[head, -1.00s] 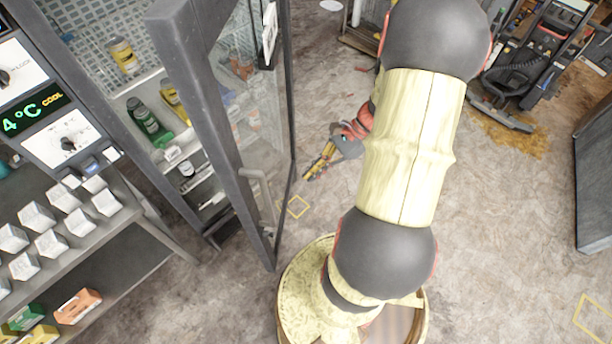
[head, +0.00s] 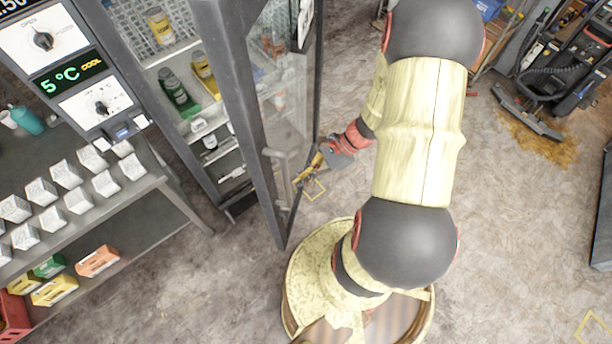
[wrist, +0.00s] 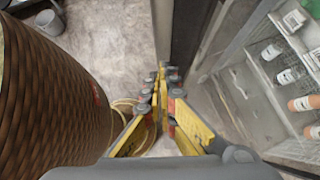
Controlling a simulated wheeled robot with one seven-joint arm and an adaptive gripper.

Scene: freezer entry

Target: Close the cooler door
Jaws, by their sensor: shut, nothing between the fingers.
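The cooler door (head: 232,95) is a dark-framed glass door that stands open, swung out from the cooler cabinet (head: 158,125). Its grey bar handle (head: 280,172) is on the side facing the camera. My gripper (head: 308,178) has yellow fingers and is low on the far right side of the door, close to its free edge; I cannot tell whether it touches. In the wrist view my gripper (wrist: 162,78) has its fingertips together with nothing between them. A dark upright strip, probably the door edge, shows just beyond them.
Bottles stand on shelves inside the cooler, such as a green one (head: 178,92). A temperature panel (head: 68,73) and a shelf unit with white boxes (head: 65,174) are at left. A black wheeled machine (head: 560,65) is at back right.

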